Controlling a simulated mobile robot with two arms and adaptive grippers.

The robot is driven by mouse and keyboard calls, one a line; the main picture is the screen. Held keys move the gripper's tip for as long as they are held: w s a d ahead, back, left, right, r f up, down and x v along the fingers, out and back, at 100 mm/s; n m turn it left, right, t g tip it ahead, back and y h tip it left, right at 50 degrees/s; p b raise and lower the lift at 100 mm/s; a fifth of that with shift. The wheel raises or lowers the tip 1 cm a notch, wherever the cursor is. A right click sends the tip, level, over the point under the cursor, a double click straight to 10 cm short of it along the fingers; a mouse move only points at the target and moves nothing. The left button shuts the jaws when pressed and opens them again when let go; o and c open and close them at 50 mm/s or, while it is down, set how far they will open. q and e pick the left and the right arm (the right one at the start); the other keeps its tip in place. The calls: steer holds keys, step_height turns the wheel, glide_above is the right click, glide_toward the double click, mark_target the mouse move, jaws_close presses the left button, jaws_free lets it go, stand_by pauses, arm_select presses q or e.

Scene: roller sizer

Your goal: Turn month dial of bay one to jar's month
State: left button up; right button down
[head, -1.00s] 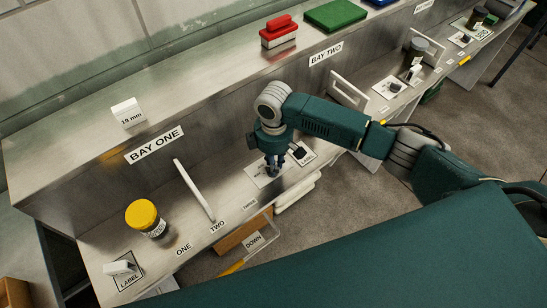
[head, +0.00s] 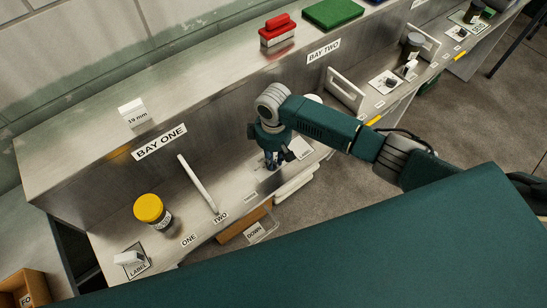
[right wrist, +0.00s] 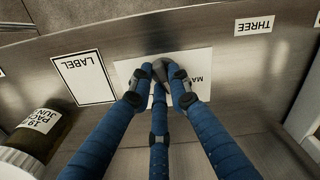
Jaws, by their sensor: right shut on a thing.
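My right gripper (head: 271,164) points down at the bay one counter, and its three blue fingers also show in the right wrist view (right wrist: 160,80). Its fingertips are shut on a dark grey knob, the month dial (right wrist: 160,66), over a white plate (right wrist: 203,62). The fingers hide most of the dial and the plate; only "MA" can be read, so its setting cannot be told. A dark jar (right wrist: 50,125) with a white lid stands at left in the right wrist view. Its label reads "19", "PAC", "JUN", partly cut off. My left gripper is not in view.
A LABEL plate (right wrist: 84,78) lies beside the dial plate. A yellow-lidded jar (head: 150,209) and a raised white divider (head: 198,184) stand left of my gripper. A BAY ONE sign (head: 160,141) is on the ledge front. A red block (head: 278,31) sits on the upper ledge.

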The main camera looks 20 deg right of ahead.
steer(key=shift+w+r, duration=0.15)
steer(key=c, duration=1.6)
jaws_free()
steer(key=shift+c, duration=0.2)
step_height(320, 180, up, 12)
